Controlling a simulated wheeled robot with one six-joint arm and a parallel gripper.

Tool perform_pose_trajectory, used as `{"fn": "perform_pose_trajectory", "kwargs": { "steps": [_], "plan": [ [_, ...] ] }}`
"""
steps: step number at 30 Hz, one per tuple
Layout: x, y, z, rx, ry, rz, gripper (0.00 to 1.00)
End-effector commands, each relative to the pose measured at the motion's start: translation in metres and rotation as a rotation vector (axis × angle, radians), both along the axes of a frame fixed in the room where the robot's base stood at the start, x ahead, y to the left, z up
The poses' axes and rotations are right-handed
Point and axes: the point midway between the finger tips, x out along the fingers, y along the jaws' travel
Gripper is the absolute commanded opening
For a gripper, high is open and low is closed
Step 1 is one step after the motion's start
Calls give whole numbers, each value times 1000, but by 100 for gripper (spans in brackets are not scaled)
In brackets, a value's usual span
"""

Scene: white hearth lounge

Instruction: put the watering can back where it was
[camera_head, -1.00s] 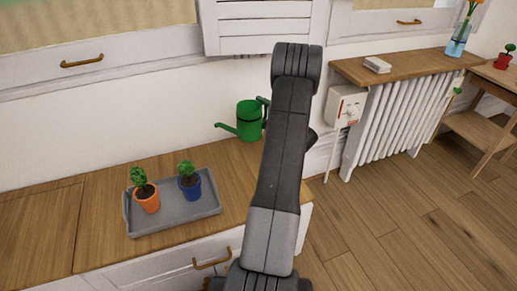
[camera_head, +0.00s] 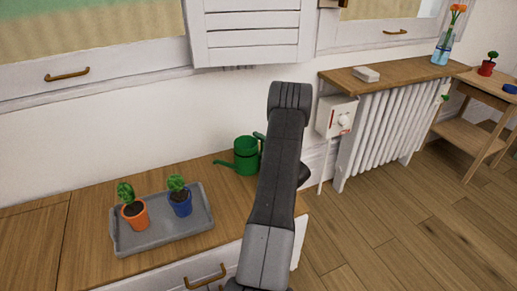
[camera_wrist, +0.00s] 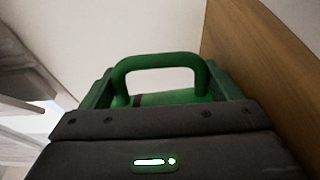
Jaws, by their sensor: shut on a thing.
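The green watering can (camera_head: 246,155) is at the right end of the wooden bench top (camera_head: 90,205), close to the white wall, with its spout pointing left. It looks upright. In the head view my arm hides its right side and my gripper's fingers. In the wrist view the green can (camera_wrist: 165,97) and its arched handle fill the space just past my gripper (camera_wrist: 160,112), which is shut on it. Whether the can's base touches the wood cannot be told.
A grey tray (camera_head: 165,238) with an orange pot (camera_head: 135,215) and a blue pot (camera_head: 180,203), each with a plant, lies left of the can. A white radiator (camera_head: 385,135) under a wooden shelf (camera_head: 400,70) stands to the right. A white control box (camera_head: 337,117) is on the wall.

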Motion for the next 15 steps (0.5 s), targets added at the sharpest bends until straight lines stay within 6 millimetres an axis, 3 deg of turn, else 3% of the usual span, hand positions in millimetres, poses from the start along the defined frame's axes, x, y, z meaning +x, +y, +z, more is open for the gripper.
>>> {"fn": "perform_pose_trajectory", "kwargs": {
  "steps": [10, 11, 15],
  "plan": [
    [1, 0, -1, 0, -4, 0, 34],
    [0, 0, -1, 0, -1, 0, 90],
    [0, 0, -1, 0, -1, 0, 94]
  ]
}}
